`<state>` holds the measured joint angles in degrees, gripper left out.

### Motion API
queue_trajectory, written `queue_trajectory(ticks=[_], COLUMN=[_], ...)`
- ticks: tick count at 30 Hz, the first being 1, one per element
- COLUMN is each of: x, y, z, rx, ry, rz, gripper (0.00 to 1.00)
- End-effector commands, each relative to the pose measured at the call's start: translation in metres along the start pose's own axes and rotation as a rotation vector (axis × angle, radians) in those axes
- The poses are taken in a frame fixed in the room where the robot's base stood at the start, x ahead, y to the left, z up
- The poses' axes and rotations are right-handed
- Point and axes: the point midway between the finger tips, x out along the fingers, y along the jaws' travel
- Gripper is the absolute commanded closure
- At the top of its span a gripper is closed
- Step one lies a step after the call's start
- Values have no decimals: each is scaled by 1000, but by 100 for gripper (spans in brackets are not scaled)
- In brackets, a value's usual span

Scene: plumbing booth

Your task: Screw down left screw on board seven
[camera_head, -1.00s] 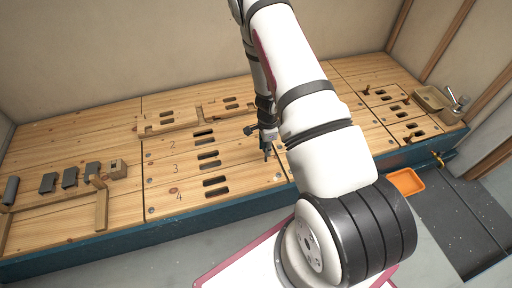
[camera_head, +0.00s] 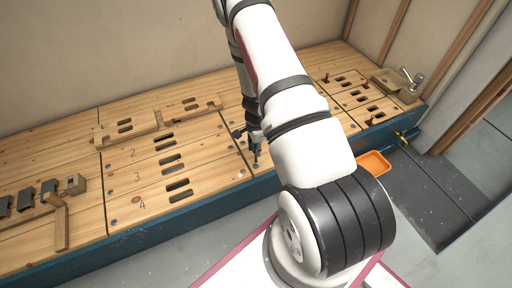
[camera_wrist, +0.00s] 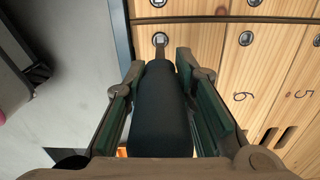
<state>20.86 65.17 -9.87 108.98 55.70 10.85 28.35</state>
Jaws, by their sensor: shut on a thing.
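My gripper (camera_wrist: 160,68) is shut on a dark, thick-handled driver-like tool (camera_wrist: 162,112) in the wrist view. The tool points away from the wrist, and its shaft end shows at a round screw (camera_wrist: 160,37) near the board's blue-edged side. I cannot tell if they touch. The wooden board under it (camera_wrist: 205,42) lies beside the board marked 6 (camera_wrist: 240,75); its own number is hidden. Another screw (camera_wrist: 246,38) sits further right. In the head view my gripper (camera_head: 254,142) is over the bench's front part, tool tip down, just right of a board seam.
Slotted boards marked 2, 3 and 4 (camera_head: 150,202) lie left of my gripper. Wooden fixtures with grey pieces (camera_head: 62,215) are at far left. An orange tray (camera_head: 375,163) is off the front edge at right.

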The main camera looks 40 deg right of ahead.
Motion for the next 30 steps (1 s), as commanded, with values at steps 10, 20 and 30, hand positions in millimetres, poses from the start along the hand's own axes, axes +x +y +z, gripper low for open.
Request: queue_trajectory(ticks=[10, 20, 30], x=[24, 45, 41], y=[0, 0, 1], z=[0, 0, 0], rx=[2, 2, 315], ry=[0, 0, 1], rz=[-1, 0, 2], gripper=[100, 100, 100])
